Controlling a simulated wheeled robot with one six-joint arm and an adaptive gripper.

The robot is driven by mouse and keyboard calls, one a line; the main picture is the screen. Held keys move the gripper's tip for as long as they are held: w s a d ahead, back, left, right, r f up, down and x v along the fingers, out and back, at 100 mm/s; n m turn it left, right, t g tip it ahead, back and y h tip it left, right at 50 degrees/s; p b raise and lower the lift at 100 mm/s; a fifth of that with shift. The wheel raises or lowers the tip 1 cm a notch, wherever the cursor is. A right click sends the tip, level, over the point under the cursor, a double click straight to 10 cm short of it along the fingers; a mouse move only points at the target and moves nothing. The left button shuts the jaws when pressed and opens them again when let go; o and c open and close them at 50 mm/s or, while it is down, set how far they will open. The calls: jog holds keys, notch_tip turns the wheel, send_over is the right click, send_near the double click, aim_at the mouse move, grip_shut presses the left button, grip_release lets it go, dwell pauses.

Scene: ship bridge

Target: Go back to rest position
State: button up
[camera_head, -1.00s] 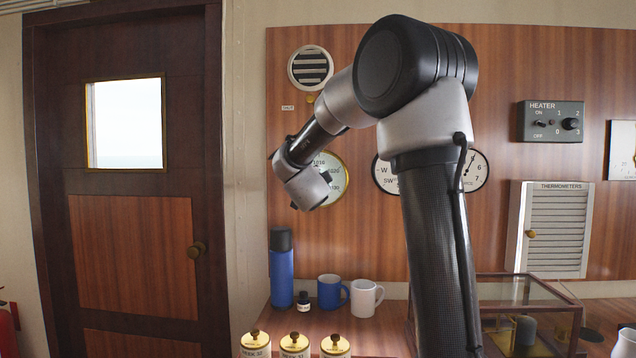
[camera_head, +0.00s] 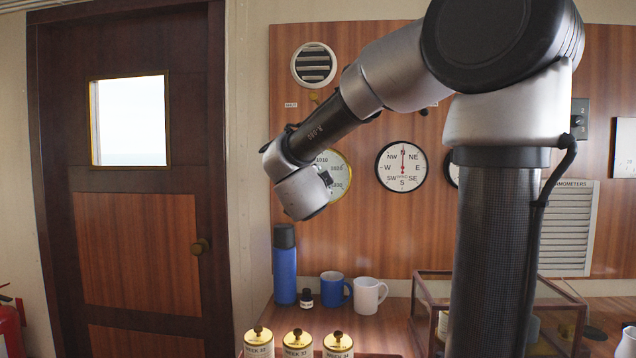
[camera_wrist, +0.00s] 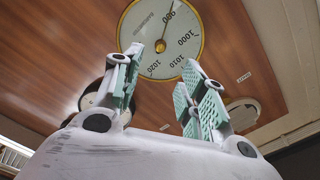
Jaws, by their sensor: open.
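My gripper (camera_wrist: 162,95) is open and empty in the wrist view, its two padded fingers spread apart. Between and beyond the fingers is the round barometer dial (camera_wrist: 161,38) on the wood wall. In the head view my arm reaches up and to the left, with its wrist in front of the barometer (camera_head: 339,178), partly hiding it.
Brass-lidded jars (camera_head: 298,343) are in front. A glass case (camera_head: 430,300) stands right. A closed door (camera_head: 135,240) is left.

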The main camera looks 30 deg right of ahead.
dwell(0.4)
jog(key=w+a+f+n+y, duration=0.2)
jog(key=a+f+n+y, duration=0.55)
jog(key=a+y, duration=0.2)
jog(key=s+a+f+n+g+y, duration=0.4)
jog(key=s+a+f+n+g, duration=0.15)
jog(key=s+n, duration=0.2)
jog(key=s+d+f+n+g+h, duration=0.1)
jog(key=s+d, duration=0.4)
jog(key=s, duration=0.7)
jog(key=s+d+f+n+g+h, duration=0.2)
jog(key=s+d+f+g, duration=0.2)
jog(key=s, duration=0.9)
jog(key=shift+s+d+n, duration=0.2)
jog(key=shift+d+n, duration=0.2)
jog(key=shift+d, duration=0.8)
